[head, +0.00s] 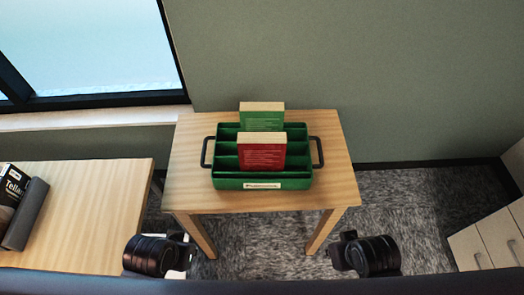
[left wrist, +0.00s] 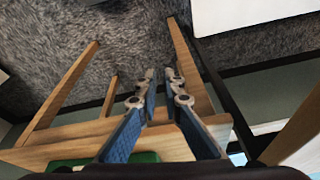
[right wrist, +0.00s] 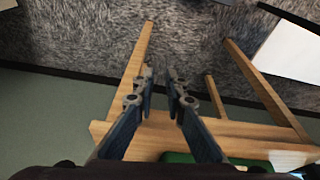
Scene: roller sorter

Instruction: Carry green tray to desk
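The green tray (head: 262,184) sits on a small wooden table (head: 190,160) in the middle of the head view. It has several slots and a black handle at each short side. A green box-like book (head: 262,118) and a red one (head: 262,153) stand upright in it. A wooden desk top (head: 95,200) shows at the left. My left gripper (left wrist: 160,73) and right gripper (right wrist: 160,73) are empty, with fingertips apart. Both are clear of the handles; the head view shows only dark wrist parts near its lower edge. A strip of green tray also shows low in both wrist views.
A dark book (head: 13,187) and a grey roll-like item (head: 25,214) lie on the desk at the left. A wall and window are behind the table. Carpet (head: 400,195) is open right of the table.

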